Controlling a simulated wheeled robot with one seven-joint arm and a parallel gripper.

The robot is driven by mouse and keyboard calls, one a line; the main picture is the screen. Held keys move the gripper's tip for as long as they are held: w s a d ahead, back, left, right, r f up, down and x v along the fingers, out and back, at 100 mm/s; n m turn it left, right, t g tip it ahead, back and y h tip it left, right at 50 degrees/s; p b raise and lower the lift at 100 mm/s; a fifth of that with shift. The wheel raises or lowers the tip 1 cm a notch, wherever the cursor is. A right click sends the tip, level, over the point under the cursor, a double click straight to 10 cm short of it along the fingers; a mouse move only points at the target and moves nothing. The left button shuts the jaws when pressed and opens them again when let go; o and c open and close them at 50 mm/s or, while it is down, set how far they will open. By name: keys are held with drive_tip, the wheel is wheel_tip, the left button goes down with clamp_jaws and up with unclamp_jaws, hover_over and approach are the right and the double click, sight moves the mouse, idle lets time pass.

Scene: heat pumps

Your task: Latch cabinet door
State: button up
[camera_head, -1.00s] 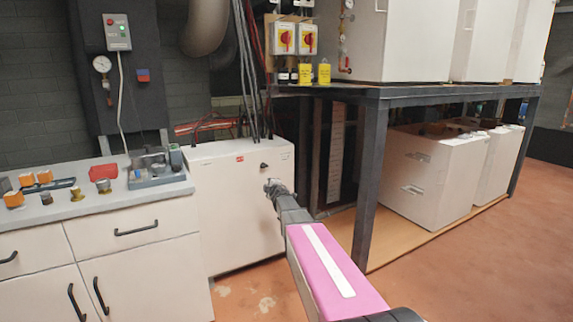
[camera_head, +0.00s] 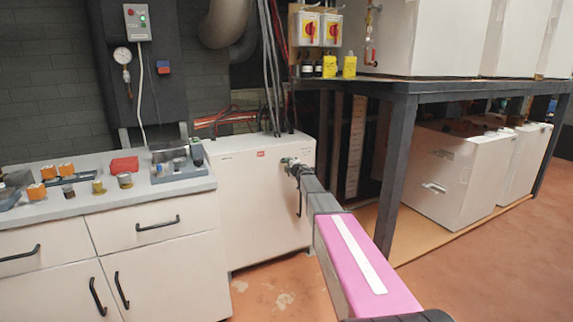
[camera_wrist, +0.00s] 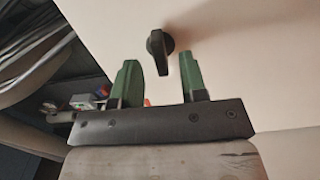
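The cabinet is a white box (camera_head: 250,200) standing between the counter and the dark steel frame, and its front face looks closed. A black latch knob (camera_wrist: 158,50) shows on the white face in the wrist view, its handle pointing down and slightly tilted. My gripper (camera_wrist: 158,75) has its two green fingers apart, one on each side of the knob handle, with nothing held. Whether the fingers touch the knob cannot be told. In the head view my gripper (camera_head: 290,163) is at the upper right of the cabinet's front and hides the knob.
A counter (camera_head: 130,198) with drawers, orange parts and a red box stands left of the cabinet. A dark frame post (camera_head: 394,165) stands close to the right of my arm. Cables run into the cabinet top. Open floor lies at the right.

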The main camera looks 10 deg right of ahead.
drive_tip(key=x, duration=0.2)
drive_tip(key=shift+w+a, duration=0.1)
drive_tip(key=shift+w, duration=0.15)
clamp_jaws()
